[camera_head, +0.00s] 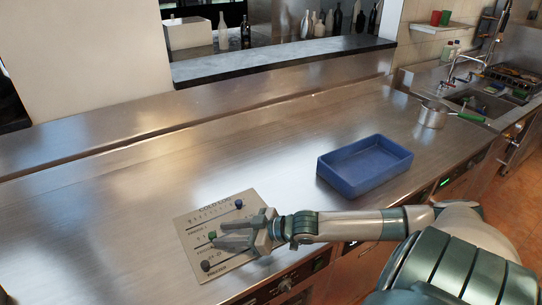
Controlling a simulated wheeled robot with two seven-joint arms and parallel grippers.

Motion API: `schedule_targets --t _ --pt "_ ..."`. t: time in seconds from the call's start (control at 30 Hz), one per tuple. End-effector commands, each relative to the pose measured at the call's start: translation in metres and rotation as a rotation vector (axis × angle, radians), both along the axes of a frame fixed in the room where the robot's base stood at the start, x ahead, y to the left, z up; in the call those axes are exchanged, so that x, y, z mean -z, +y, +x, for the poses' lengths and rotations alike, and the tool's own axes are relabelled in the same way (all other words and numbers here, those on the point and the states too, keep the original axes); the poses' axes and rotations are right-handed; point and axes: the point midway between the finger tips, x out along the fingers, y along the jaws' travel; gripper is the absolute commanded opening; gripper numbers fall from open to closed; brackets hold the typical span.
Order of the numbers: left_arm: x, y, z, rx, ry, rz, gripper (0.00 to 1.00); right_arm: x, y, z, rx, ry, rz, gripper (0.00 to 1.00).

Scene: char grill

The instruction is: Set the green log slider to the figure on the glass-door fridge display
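A metal panel headed COLD LOG (182,221) lies on the steel counter, with several slider tracks. The green slider knob (212,235) is on the middle track, toward its left part. A blue knob (238,203) is on the upper track and a dark knob (205,265) on the lower one. My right gripper (218,235) reaches in from the right over the panel. Its fingers look apart, with their tips close to the green knob; contact is unclear. The hand hides part of the scales. A small green lit display (443,183) on the counter front is too small to read. My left gripper is out of view.
A blue open tray (365,163) stands on the counter right of the panel. A pot (433,114) stands farther back near the sink (478,102). Bottles (337,20) stand on the back ledge. The counter left of the panel is clear.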

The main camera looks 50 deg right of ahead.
Motion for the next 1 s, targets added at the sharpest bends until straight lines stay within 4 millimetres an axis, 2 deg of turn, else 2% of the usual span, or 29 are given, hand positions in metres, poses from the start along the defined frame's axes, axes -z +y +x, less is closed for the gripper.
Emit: schedule_targets --t 0.3,1.0 --pt "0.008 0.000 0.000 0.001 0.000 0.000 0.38 -0.010 -0.015 -0.026 -0.002 0.003 -0.001 0.38" --pt "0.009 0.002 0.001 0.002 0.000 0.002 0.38 -0.031 -0.040 -0.069 0.000 0.003 -0.001 0.38"
